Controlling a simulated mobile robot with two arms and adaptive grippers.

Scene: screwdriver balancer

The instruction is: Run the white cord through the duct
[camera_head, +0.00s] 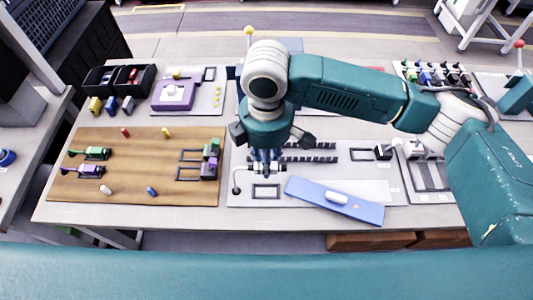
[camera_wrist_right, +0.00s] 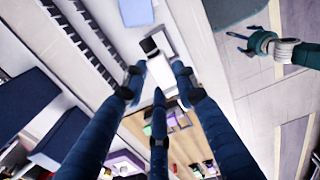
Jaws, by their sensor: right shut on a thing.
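The white cord (camera_head: 236,179) rises in a bend at the left of the pale board. The duct (camera_head: 309,147) is two dark toothed strips behind my right gripper; its teeth also show at the left of the right wrist view (camera_wrist_right: 95,48). My right gripper (camera_head: 266,167) points down in front of the duct. It is shut on a white piece (camera_wrist_right: 158,72) with a dark end, apparently the end of the cord. The join between this piece and the cord is hidden. An arm end, apparently my left gripper (camera_wrist_right: 240,42), shows small in the right wrist view; its jaws are unclear.
A blue plate (camera_head: 360,208) with a white piece on it lies slanted at the board's front right. A wooden board (camera_head: 130,170) with small parts is at left. Black bins (camera_head: 120,79) and a purple device (camera_head: 174,95) stand behind it. My right arm covers the space behind the duct.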

